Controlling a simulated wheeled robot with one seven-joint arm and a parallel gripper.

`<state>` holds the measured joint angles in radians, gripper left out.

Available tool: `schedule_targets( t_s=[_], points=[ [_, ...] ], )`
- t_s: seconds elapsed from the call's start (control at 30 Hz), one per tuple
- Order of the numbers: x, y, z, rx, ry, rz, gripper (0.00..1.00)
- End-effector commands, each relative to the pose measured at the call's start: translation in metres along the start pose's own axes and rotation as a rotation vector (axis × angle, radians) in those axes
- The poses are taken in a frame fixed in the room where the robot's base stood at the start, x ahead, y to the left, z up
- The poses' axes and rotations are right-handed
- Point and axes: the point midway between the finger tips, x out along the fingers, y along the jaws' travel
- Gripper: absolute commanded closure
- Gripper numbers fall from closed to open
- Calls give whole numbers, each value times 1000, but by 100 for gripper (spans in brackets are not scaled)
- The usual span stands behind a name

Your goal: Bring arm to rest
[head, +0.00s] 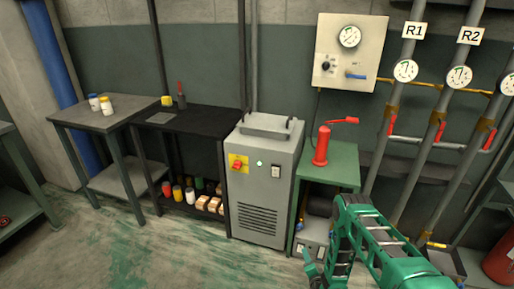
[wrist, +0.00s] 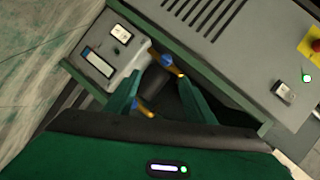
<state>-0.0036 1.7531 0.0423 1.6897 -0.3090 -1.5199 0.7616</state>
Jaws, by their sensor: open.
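My green arm (head: 385,240) is bent at the lower right of the head view, in front of the green stand. My gripper (wrist: 158,77) is open in the wrist view, with its two green fingers apart. No object is held between them. Behind the fingers is a grey unit (wrist: 108,55) with a display and a switch, and a fitting with a blue knob (wrist: 166,60). In the head view this grey unit is low in the green stand, partly hidden by the arm.
A grey cabinet (head: 262,190) with a red switch stands left of the green stand (head: 335,162), which carries a red hand pump (head: 321,148). Pipes with gauges (head: 405,70) line the right wall. A red cylinder (head: 498,262) stands lower right. The left floor is clear.

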Motion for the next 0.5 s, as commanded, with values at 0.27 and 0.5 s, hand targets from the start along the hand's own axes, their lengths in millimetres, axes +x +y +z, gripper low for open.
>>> schedule_targets(
  t_s=[0.27, 0.5],
  points=[
    [22, -40, -29, -78, -49, 33, 50],
    [37, -99, -76, -205, -122, 98, 50]
  ],
)
